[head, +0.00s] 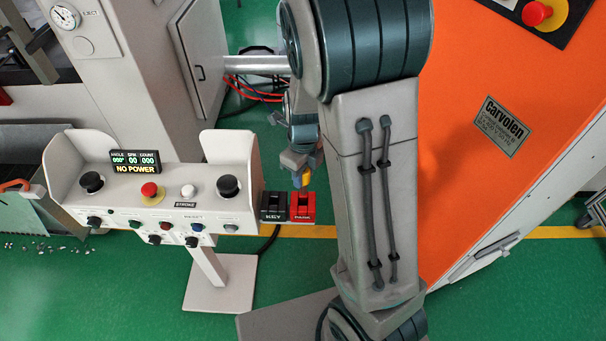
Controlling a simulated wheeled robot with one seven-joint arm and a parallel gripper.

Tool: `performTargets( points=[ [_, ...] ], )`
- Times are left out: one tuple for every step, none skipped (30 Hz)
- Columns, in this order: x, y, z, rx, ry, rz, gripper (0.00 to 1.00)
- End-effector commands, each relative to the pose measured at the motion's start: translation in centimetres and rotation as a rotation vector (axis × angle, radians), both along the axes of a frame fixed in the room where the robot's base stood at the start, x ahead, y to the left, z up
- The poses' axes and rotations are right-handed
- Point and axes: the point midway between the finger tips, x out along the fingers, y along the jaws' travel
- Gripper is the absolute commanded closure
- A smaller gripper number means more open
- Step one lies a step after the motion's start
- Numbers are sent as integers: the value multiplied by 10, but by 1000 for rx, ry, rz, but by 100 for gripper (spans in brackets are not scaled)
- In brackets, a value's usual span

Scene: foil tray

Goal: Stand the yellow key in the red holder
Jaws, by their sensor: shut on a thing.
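The red holder (302,208), labelled PARK, is fixed at the right end of the control console, next to a black holder labelled KEY (273,207). My gripper (303,170) is just above the red holder, pointing down, and is shut on the yellow key (306,179). The key shows as a small upright yellow piece over the red holder. My arm hides the area right of the holder.
The console (160,195) stands on a pedestal, with black palm buttons, a red emergency stop (151,192) and a display (136,162) reading NO POWER. Red cables (255,92) and a pipe lie behind my gripper. An orange machine panel (500,130) fills the right.

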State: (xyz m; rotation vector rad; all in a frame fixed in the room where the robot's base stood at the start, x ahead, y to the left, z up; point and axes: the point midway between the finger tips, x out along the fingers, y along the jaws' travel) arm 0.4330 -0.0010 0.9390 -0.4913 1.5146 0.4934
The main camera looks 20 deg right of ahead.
Motion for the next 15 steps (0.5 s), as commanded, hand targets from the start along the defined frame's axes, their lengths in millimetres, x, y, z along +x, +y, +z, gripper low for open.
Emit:
performTargets(
  points=[
    [-1, 1, 0, 0, 0, -22, 94],
    [-1, 1, 0, 0, 0, -33, 94],
    [-1, 1, 0, 0, 0, -44, 94],
    [-1, 1, 0, 0, 0, -48, 94],
    [-2, 1, -1, 0, 0, -52, 94],
    [-2, 1, -1, 0, 0, -54, 94],
    [-2, 1, -2, 0, 0, -54, 94],
    [-1, 1, -3, 0, 0, -54, 94],
    [-1, 1, -4, 0, 0, -54, 94],
    [-1, 1, -5, 0, 0, -53, 94],
    [-1, 1, -6, 0, 0, -53, 94],
    [-1, 1, -8, 0, 0, -53, 94],
    [-1, 1, -9, 0, 0, -53, 94],
    [-1, 1, -11, 0, 0, -53, 94],
    [-1, 1, -13, 0, 0, -53, 94]
  ],
)
